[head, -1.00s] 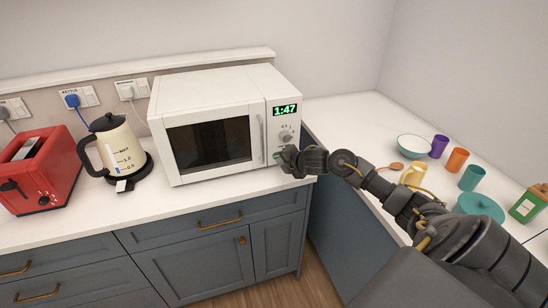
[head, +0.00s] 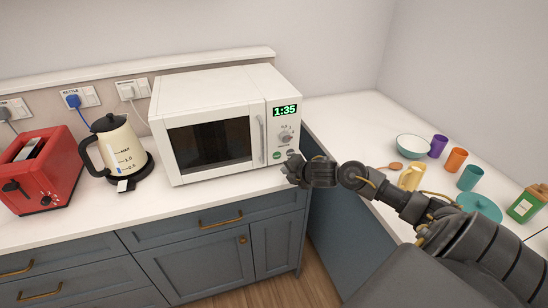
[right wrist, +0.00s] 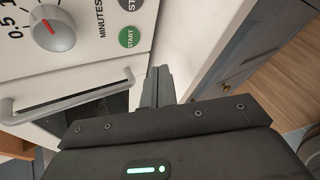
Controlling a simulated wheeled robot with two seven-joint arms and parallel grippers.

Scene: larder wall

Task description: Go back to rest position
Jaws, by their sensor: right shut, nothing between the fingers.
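My right gripper (head: 289,168) is shut and empty in the head view, just in front of the lower right corner of the white microwave (head: 210,88). In the right wrist view its closed fingers (right wrist: 158,82) sit beside the microwave's panel, apart from the green start button (right wrist: 129,37). The start button also shows in the head view (head: 277,155), uncovered. The microwave door is shut, and its display (head: 285,110) reads 1:35. The dial (right wrist: 52,28) has a red pointer. My left gripper is not in view.
A cream kettle (head: 119,146) and a red toaster (head: 45,170) stand left of the microwave. On the right counter (head: 340,112), near my right arm, are a bowl (head: 412,146), several cups, a teal lidded dish (head: 480,206) and a green container (head: 525,204).

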